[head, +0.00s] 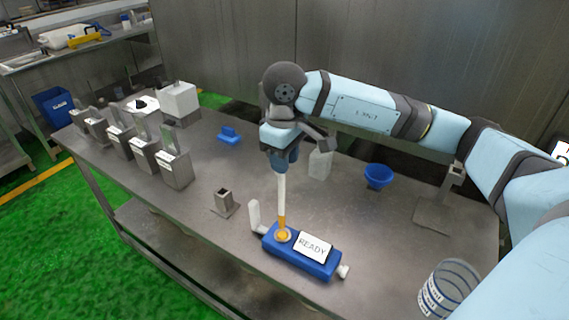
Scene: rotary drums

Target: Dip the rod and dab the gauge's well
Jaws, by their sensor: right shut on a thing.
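My right gripper (283,160) is shut on an upright rod (282,195). The rod is white with an orange-yellow lower end. Its tip is at the round well (283,236) on the left part of the blue gauge (305,262). I cannot tell whether the tip touches the well's bottom. The gauge lies on the metal table and bears a white display (313,247) that reads READY. My left gripper is not in view.
Several metal containers (174,165) stand in a row at the table's left. A small square holder (224,203) stands left of the gauge. A blue bowl (378,176), a white bottle (320,164) and a clear striped cup (449,287) stand to the right.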

